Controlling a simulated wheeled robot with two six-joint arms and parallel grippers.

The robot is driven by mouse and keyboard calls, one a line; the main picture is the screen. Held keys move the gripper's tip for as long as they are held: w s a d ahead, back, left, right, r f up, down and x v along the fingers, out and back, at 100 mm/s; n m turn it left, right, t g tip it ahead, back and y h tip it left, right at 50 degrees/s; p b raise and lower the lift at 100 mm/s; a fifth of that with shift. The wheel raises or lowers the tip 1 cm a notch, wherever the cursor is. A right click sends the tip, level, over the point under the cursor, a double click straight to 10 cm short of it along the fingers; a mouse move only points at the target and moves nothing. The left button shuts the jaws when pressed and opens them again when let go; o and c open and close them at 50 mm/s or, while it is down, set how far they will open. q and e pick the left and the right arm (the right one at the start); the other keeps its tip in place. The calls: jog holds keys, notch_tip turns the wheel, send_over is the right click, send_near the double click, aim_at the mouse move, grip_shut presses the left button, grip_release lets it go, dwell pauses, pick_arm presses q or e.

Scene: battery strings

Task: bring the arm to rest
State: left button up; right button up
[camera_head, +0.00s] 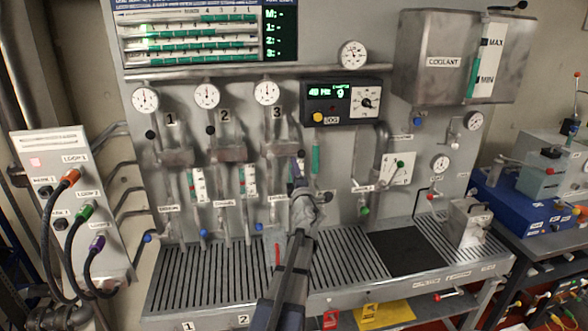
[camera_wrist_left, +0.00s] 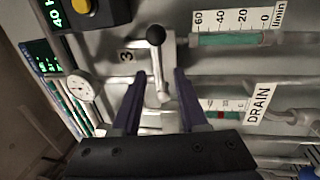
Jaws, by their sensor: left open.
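My left arm comes up from the bottom middle of the head view. My left gripper (camera_head: 298,172) is in front of the panel at string 3, just below a black-knobbed valve lever (camera_head: 301,153). In the left wrist view the gripper (camera_wrist_left: 160,76) is open, with two purple fingers apart. The lever's pale shaft (camera_wrist_left: 161,82) shows in the gap between them, and its black ball knob (camera_wrist_left: 155,35) is beyond the fingertips. I cannot tell whether a finger touches it. My right gripper is not in view.
The panel carries gauges (camera_head: 267,93), flow tubes (camera_head: 250,180) and a green display (camera_head: 327,91). A slatted bench (camera_head: 220,275) runs below. A metal block (camera_head: 467,222) stands at its right. A loom box (camera_head: 70,200) with cables is at left, a blue case (camera_head: 520,205) at right.

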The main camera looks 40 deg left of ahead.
pick_arm(q)
jog(key=s+d+f+n+g+h, duration=0.35)
jog(key=d+f+n, duration=0.45)
jog(key=d+n, duration=0.6)
jog(key=s+d+f+n+g+h, duration=0.2)
jog(key=s+d+f+n+g, duration=0.25)
jog(key=d+f+n, duration=0.7)
jog(key=s+d+f+n+g+h, duration=0.2)
jog(key=s+d+n, duration=0.5)
jog(key=d, duration=0.6)
jog(key=s+d+f+n+g+h, duration=0.3)
jog(key=s+d+n+h, duration=0.3)
jog(key=s+d, duration=0.5)
jog(key=d+f+n, duration=0.1)
jog(key=d+n, duration=0.1)
jog(key=d, duration=0.1)
jog(key=shift+f, duration=0.35)
jog(key=shift+h, duration=0.25)
